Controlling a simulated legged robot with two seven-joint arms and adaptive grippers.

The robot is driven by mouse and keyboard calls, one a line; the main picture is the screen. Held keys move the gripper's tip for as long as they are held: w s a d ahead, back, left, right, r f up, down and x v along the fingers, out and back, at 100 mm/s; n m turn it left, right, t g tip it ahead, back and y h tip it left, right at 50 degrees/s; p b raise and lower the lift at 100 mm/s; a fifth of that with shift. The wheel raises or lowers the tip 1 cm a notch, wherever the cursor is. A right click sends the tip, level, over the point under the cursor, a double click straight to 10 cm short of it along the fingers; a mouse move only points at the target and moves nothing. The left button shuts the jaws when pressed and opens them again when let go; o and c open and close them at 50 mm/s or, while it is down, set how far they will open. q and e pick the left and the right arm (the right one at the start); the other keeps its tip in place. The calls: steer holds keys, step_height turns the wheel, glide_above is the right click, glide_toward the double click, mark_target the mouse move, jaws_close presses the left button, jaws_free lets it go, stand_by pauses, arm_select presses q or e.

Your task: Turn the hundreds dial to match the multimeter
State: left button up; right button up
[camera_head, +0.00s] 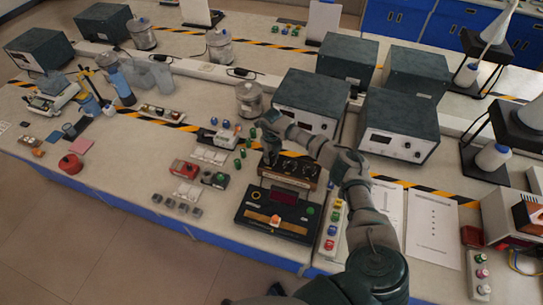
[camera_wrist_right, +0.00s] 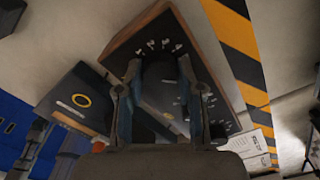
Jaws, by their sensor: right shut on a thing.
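A wooden-sided box with a black dial panel (camera_head: 292,168) stands near the front of the bench and fills the middle of the right wrist view (camera_wrist_right: 185,60). White numbers ring its dials. My right gripper (camera_head: 269,150) reaches down on the box's left end. In the right wrist view its fingers (camera_wrist_right: 160,85) are closed on either side of a dark dial knob (camera_wrist_right: 160,75). The knob's pointer and setting are hidden. A black instrument with a dark red display (camera_head: 284,197) sits in front of the box; I cannot read it. My left gripper is not in view.
Grey power supplies (camera_head: 398,125) stand behind. A red-and-black switch part (camera_head: 185,169) and small parts lie to the left. A strip of coloured terminals (camera_head: 332,230) and paper sheets (camera_head: 432,218) lie to the right.

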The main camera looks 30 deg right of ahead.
mark_target(271, 155)
steer(key=shift+w+r, duration=0.25)
steer(key=shift+r, duration=0.05)
steer(key=o, duration=1.1)
steer(key=shift+c, duration=0.2)
steer(key=shift+o, duration=0.5)
steer(key=shift+f, duration=0.25)
step_height(271, 155, up, 12)
steer(key=shift+d+f, duration=0.1)
